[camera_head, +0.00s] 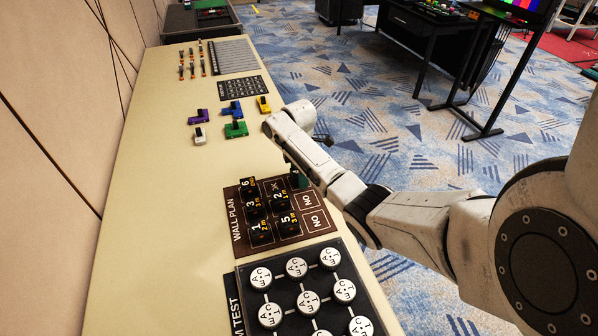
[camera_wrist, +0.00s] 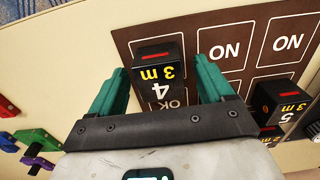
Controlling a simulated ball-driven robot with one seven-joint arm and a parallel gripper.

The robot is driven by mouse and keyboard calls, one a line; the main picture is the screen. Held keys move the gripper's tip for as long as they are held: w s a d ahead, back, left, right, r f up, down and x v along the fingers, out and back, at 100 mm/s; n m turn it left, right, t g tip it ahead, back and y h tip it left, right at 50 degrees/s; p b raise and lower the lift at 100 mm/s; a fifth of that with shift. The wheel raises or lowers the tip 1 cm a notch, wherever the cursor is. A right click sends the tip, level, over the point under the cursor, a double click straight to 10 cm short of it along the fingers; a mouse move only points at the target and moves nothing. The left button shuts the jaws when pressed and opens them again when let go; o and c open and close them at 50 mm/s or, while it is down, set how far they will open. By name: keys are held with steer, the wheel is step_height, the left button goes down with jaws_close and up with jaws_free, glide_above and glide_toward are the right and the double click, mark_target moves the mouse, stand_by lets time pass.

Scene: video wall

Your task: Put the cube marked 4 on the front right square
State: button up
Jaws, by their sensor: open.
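The cube marked 4 (camera_wrist: 158,70) is black with yellow "3 m" lettering and a red bar. In the head view my gripper (camera_head: 297,179) is low at the board's back right and mostly hides this cube. The brown WALL PLAN board (camera_head: 236,222) carries the squares. Its front right square (camera_head: 316,222), marked NO, is bare; it also shows in the wrist view (camera_wrist: 290,42).
The middle right NO square (camera_head: 308,200) is bare. Cube 5 (camera_head: 289,225) stands left of the front right square; cubes 2 (camera_head: 281,202), 1, 3 and 6 stand nearby. A tray of white discs (camera_head: 297,267) lies in front; coloured pieces (camera_head: 236,130) lie behind.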

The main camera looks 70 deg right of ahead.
step_height(320, 180, up, 12)
steer(key=shift+r, duration=0.15)
stand_by(0.3)
stand_by(0.6)
